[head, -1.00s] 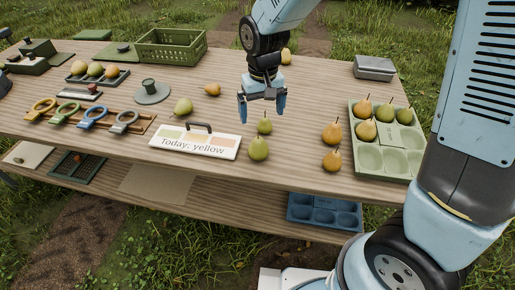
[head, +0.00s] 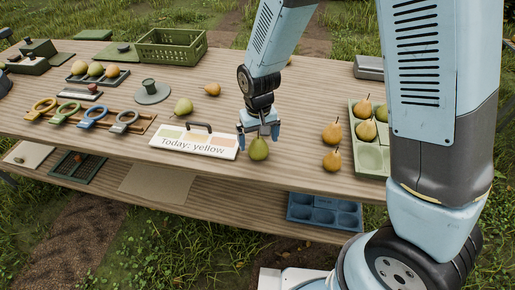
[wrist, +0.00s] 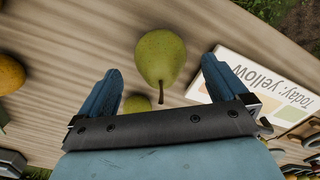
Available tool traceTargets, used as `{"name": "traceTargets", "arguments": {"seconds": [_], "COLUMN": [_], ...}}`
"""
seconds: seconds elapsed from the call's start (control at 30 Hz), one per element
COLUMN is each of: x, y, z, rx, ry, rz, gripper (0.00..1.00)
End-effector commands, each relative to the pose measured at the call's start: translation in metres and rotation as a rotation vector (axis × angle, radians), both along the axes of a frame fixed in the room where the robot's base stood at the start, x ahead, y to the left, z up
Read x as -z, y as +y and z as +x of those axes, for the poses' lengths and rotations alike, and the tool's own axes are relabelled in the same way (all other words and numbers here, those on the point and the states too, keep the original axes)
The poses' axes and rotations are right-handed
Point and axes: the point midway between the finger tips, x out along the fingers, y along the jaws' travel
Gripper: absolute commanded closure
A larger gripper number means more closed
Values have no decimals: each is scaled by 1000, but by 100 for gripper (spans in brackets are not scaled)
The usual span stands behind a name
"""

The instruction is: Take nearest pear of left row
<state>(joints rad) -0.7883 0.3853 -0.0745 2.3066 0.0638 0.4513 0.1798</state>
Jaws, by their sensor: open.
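The nearest pear of the left row (head: 258,149) is green and stands near the table's front edge, right of the sign. It also shows in the wrist view (wrist: 161,56), ahead of my fingers. My gripper (head: 259,131) is open and empty, just above and behind this pear. In the wrist view my gripper (wrist: 161,88) has its two blue fingers apart, with the pear's stem end between their tips. A second green pear (wrist: 137,104) is partly hidden behind the gripper's bar. In the head view my gripper covers it.
A sign reading "Today: yellow" (head: 194,142) stands close left of the pear. Two orange-yellow pears (head: 332,132) (head: 332,160) form a row to the right. A green tray (head: 370,158) with pears lies beyond, partly hidden by my arm. A green crate (head: 171,45) stands at the back.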

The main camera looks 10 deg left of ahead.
Motion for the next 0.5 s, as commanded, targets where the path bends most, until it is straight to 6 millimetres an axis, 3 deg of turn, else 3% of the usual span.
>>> {"name": "traceTargets", "arguments": {"seconds": [0.2, 0.5], "x": [29, 42], "y": [0, 0], "z": [-2, -2], "rx": [2, 1], "ry": [3, 1], "rz": [-3, 0], "gripper": [0, 0]}}
